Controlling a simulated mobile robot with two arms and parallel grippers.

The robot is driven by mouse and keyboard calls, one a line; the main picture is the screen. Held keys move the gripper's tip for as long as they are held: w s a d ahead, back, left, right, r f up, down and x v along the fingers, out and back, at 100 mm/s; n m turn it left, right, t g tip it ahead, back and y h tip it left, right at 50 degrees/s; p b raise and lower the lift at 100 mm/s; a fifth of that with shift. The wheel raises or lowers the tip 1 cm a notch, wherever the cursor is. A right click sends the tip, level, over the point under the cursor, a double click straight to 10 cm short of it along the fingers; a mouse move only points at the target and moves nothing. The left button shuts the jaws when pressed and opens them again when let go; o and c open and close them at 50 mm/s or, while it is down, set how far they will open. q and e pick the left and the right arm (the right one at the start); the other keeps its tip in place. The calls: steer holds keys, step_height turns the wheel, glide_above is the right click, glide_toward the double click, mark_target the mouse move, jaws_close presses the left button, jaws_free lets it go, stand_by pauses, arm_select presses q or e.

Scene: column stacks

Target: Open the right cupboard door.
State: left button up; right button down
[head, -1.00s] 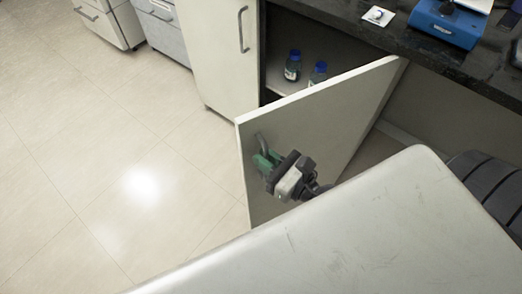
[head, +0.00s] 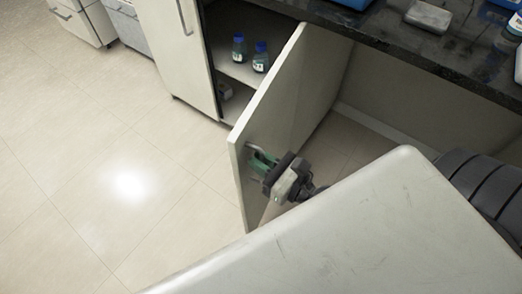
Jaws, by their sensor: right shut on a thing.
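The right cupboard door (head: 283,97) is a pale panel standing open, swung out from the cupboard toward me. Its handle (head: 250,148) is a metal bar near the free edge. My right gripper (head: 259,160), with green fingers, is shut on that handle. The left cupboard door (head: 178,52) is closed and has its own vertical handle. Inside the cupboard (head: 226,24), two bottles with blue caps stand on the shelf (head: 240,72). My left gripper is not in view.
A dark worktop (head: 385,42) runs above the cupboard, with a blue device and a grey box (head: 428,16) on it. Grey drawers (head: 131,27) stand at the back left. The tiled floor (head: 90,150) left of the door is clear.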

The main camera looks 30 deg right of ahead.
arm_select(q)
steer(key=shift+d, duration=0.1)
arm_select(e)
steer(key=shift+s, duration=0.15)
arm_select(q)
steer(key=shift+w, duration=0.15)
arm_select(e)
steer(key=c, duration=1.5)
jaws_free()
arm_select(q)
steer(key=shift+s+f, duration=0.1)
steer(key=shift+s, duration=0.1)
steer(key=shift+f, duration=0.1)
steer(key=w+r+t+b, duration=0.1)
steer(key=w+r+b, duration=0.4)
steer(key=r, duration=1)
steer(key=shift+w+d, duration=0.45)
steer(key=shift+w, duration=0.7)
arm_select(e)
steer(key=shift+v, duration=5.4)
